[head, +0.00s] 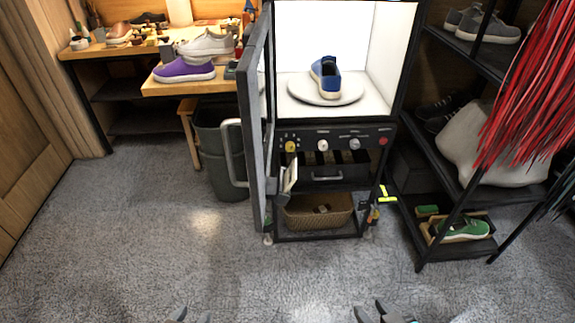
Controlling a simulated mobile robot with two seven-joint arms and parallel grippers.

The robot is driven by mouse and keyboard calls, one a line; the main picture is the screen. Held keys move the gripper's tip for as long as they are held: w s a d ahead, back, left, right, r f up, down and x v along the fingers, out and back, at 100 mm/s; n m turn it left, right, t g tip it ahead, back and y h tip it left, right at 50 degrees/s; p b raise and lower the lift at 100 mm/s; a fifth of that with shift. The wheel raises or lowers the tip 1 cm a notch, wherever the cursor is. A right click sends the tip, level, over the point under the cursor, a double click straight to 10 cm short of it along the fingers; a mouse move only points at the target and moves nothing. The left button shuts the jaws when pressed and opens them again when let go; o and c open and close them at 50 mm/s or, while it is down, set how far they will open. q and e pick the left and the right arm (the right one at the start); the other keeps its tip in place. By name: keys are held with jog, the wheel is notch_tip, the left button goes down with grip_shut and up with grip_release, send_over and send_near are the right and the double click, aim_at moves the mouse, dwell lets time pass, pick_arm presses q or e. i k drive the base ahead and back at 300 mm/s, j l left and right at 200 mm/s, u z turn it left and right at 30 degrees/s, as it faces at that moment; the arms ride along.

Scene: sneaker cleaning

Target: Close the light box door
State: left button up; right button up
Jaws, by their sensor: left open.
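The light box (393,50) stands at the centre, with a bright white inside. Its dark-framed door (255,140) is swung open on the left side and is seen nearly edge-on. A grey bar handle (230,152) is on the door's left face. A blue shoe (326,75) sits on a round white turntable (318,90) inside. My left gripper (191,315) shows only its tips at the bottom edge, open and well short of the door. My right gripper (372,311) is at the bottom edge, partly cut off, apart from everything; its opening is unclear.
A grey bin (228,170) stands behind the door handle. A workbench (190,86) with shoes is at the back left. A black shelf rack (455,225) with shoes stands at right, beside red hanging strands (535,80). The carpet in front is clear.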

aim_at(257, 38)
jog(key=i+j+z, duration=0.45)
jog(key=i+j, duration=0.5)
